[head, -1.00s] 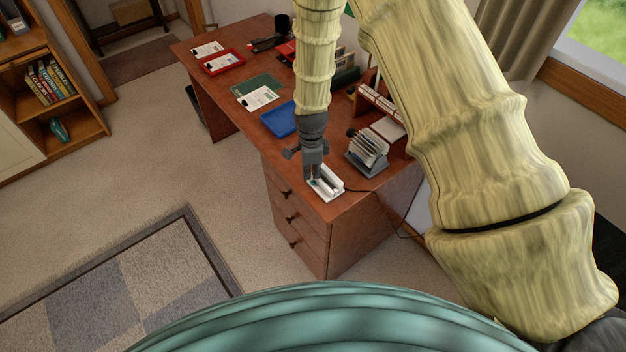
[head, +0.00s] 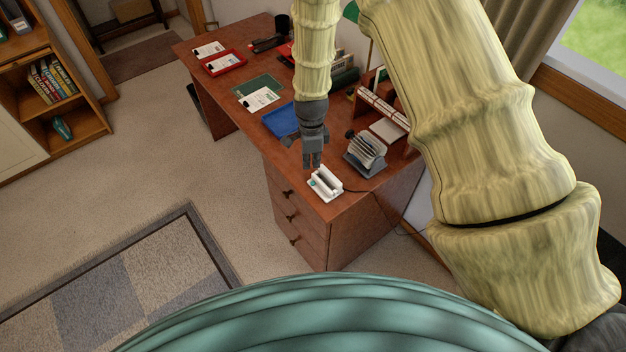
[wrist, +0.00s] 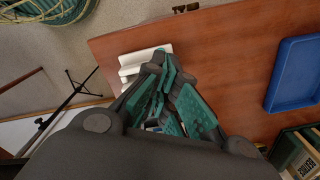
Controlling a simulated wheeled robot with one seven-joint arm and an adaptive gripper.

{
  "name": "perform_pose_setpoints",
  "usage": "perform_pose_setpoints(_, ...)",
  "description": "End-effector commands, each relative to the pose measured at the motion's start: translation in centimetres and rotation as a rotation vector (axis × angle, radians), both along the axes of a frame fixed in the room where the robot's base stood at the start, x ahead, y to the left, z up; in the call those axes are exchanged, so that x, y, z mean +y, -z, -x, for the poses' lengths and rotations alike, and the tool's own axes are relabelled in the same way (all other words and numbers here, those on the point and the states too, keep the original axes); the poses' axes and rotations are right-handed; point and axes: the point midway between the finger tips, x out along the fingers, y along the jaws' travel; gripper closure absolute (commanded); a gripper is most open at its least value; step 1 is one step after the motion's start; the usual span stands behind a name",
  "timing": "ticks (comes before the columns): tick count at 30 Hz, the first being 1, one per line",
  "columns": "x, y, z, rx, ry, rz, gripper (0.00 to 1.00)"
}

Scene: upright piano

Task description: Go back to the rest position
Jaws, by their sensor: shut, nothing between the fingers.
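My gripper (head: 312,160) hangs from my arm over the near end of the wooden desk (head: 290,155), pointing down. Its fingers are shut and hold nothing. Just below and slightly right of the fingertips in the head view is a white device (head: 326,184) with a slot along its top and a cable. In the wrist view my gripper (wrist: 168,88) has its green finger pads close together, and the white device (wrist: 140,62) shows beyond the fingers, partly hidden by them.
A rotary card holder (head: 366,152) stands right of my gripper, and a blue tray (head: 280,120) lies to its left. A red tray (head: 222,62), green mat (head: 259,84) and organizer (head: 382,104) are farther back. Open carpet (head: 150,170) lies left of the desk.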

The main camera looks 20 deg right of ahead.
Motion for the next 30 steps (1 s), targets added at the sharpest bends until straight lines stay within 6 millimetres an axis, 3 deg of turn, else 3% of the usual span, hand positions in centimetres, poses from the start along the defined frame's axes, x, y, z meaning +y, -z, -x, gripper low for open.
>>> perform_pose_setpoints(4,0.0,-0.8,0.0,0.000,0.000,0.000,1.00)
perform_pose_setpoints(20,0.0,-0.5,0.1,0.001,-0.005,0.001,1.00)
perform_pose_setpoints(25,-0.7,1.7,2.6,0.009,-0.113,0.009,1.00)
perform_pose_setpoints(30,-1.8,5.7,7.8,0.015,-0.358,0.023,1.00)
